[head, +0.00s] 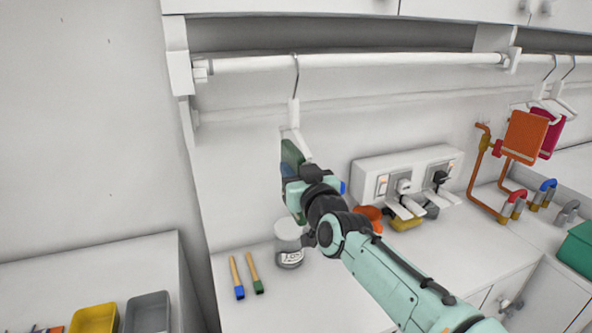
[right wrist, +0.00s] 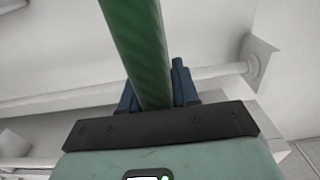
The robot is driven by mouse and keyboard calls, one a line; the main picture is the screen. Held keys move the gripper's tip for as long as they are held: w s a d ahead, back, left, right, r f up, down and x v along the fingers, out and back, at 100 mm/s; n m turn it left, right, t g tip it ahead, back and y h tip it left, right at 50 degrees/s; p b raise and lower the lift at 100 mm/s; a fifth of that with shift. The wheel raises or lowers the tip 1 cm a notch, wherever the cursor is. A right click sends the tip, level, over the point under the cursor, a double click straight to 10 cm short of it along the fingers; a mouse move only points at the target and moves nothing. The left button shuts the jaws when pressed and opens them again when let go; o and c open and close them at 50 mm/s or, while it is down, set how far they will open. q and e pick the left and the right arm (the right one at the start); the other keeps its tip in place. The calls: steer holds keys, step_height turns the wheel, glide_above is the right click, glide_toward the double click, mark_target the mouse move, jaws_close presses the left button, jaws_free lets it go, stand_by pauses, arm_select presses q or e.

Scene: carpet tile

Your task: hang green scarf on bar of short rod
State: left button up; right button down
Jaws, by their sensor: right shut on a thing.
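The green scarf (head: 291,153) hangs on a white hanger (head: 293,113) below the short rod's bar (head: 400,60). The hanger's metal hook (head: 297,75) crosses the bar near its left end, with its curved top at the bar's upper edge. I cannot tell whether the hook bears on the bar. My right gripper (head: 292,180) is at the scarf, partly hidden by its own wrist. In the right wrist view, the green cloth (right wrist: 140,50) runs between the fingers, and my right gripper (right wrist: 155,92) is shut on it. My left gripper is not in view.
A second rod at right carries hangers with an orange cloth (head: 525,137) and a magenta cloth (head: 551,138). A socket box (head: 410,172) is on the wall. A jar (head: 288,238) and two brushes (head: 246,275) are on the counter below. Wall cabinets are above the bar.

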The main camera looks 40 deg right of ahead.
steer(key=c, duration=0.8)
jaws_free()
steer(key=shift+o, duration=0.2)
steer(key=shift+s+a, duration=0.15)
steer(key=shift+s, duration=0.15)
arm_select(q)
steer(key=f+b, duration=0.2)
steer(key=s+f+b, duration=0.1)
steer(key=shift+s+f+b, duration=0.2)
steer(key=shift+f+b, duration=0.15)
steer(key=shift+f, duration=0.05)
arm_select(e)
steer(key=v, duration=1.3)
steer(key=shift+w+r, duration=0.1)
